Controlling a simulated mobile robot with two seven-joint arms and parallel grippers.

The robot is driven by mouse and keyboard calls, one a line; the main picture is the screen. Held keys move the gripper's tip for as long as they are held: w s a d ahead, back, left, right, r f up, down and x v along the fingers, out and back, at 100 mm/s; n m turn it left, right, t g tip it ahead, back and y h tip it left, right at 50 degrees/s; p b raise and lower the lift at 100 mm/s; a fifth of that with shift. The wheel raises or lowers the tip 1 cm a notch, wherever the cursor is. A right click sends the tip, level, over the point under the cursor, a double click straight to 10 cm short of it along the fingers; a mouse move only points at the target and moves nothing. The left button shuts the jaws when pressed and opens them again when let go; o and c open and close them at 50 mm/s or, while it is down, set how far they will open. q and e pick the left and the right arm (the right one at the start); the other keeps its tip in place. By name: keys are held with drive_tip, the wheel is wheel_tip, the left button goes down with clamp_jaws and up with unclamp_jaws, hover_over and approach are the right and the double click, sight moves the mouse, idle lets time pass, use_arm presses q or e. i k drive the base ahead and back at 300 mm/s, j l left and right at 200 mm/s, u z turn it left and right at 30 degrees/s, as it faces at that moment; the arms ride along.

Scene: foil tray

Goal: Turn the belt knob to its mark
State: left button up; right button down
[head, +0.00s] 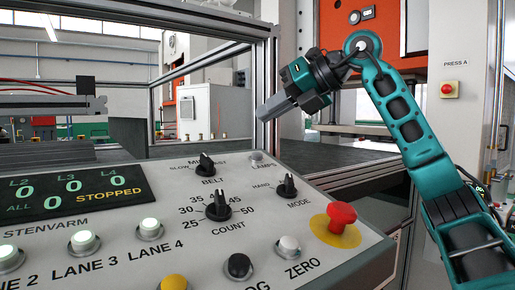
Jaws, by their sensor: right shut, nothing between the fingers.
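The belt knob (205,164) is a small black pointer knob on the sloping grey control panel (300,262), above the label BELT. The word SLOW is at its left, and lettering above and to its right is partly covered by the knob. Its pointer looks roughly upright, but the exact mark it points at is too small to tell. My right gripper (262,113) is shut and empty. It hangs in the air above and to the right of the knob, clear of the panel. My left gripper is not in view.
A COUNT knob (218,207), a MODE knob (286,186) and a red mushroom button (341,215) stand near the belt knob. Lit lane buttons (150,229) lie lower left. A display (65,190) reads STOPPED. A metal frame post (265,95) rises behind the panel.

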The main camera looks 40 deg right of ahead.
sight(207, 168)
drive_tip(key=k+l, duration=0.3)
drive_tip(key=k, duration=0.15)
drive_tip(key=k+l, duration=0.3)
drive_tip(key=k, duration=0.2)
drive_tip(key=k+l, duration=0.25)
drive_tip(key=k, duration=0.2)
